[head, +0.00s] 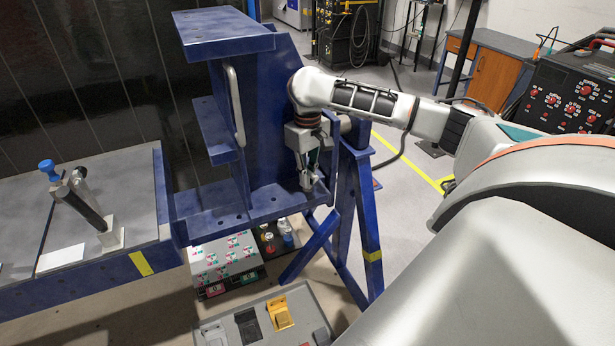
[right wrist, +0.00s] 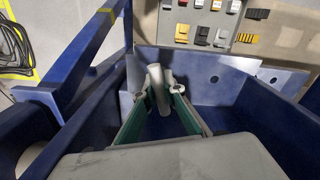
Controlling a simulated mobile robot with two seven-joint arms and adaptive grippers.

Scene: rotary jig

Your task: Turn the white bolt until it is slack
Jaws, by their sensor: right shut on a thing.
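The blue rotary jig (head: 262,150) stands in the middle of the head view. My right gripper (head: 306,182) reaches down into its lower right corner, just above the jig's bottom ledge. In the right wrist view, a pale bar-like piece, which looks like the white bolt (right wrist: 155,80), stands between the green-padded fingers of my right gripper (right wrist: 160,90). The fingers are shut on it. In the head view the fingers and wrist largely hide the bolt, so its seating and tightness cannot be seen. My left gripper is not in view.
A grey handle (head: 234,105) is on the jig's left side. A blue support leg (head: 362,210) stands close right of my gripper. A clamp with a blue knob (head: 47,168) is on the left table. Boxes with switches (head: 225,262) sit on the floor below.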

